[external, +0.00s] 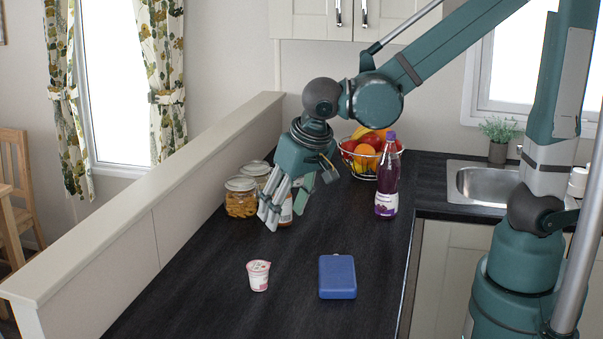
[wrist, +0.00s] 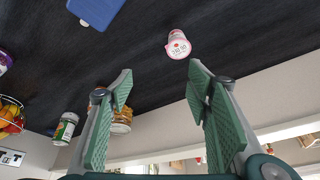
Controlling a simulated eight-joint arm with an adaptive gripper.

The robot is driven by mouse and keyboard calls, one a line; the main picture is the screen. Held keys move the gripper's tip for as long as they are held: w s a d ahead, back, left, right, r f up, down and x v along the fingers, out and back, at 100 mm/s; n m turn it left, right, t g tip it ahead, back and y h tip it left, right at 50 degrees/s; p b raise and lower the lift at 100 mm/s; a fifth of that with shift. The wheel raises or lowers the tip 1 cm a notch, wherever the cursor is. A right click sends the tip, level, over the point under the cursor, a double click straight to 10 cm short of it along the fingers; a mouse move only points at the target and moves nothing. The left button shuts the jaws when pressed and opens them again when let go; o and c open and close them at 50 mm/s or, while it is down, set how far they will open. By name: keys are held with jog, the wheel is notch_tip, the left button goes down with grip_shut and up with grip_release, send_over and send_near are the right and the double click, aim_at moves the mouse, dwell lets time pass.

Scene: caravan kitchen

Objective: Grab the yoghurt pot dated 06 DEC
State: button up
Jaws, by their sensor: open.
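A small white and pink yoghurt pot (external: 258,276) stands upright on the dark worktop in the external view, left of a blue box. It also shows in the wrist view (wrist: 178,45), beyond my fingertips, with small print on its pale lid. I cannot read a date surely. My gripper (external: 269,216) points down above the worktop, farther back than the pot and apart from it. In the wrist view its fingers (wrist: 162,82) are spread with nothing between them.
The blue box (external: 337,277) lies right of the pot. Lidded jars (external: 241,197) stand behind my gripper by the low wall (external: 150,210). A purple bottle (external: 387,180) and fruit basket (external: 365,152) stand farther back. A green-and-white container (wrist: 64,128) shows in the wrist view.

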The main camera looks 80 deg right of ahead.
jog(key=m+h+b, duration=0.1)
jog(key=m+b, duration=0.1)
jog(key=b, duration=0.1)
send_over(258, 266)
jog(key=s+a, duration=0.2)
notch_tip(258, 266, down, 9)
jog(key=shift+s+a+g, duration=0.1)
jog(key=shift+a+g, duration=0.05)
jog(key=shift+g, duration=0.15)
jog(key=shift+f, duration=0.1)
jog(key=shift+x, duration=1.15)
jog(key=shift+f, duration=0.15)
jog(key=shift+b+x, duration=0.4)
jog(key=shift+x, duration=2.1)
jog(key=c, duration=1)
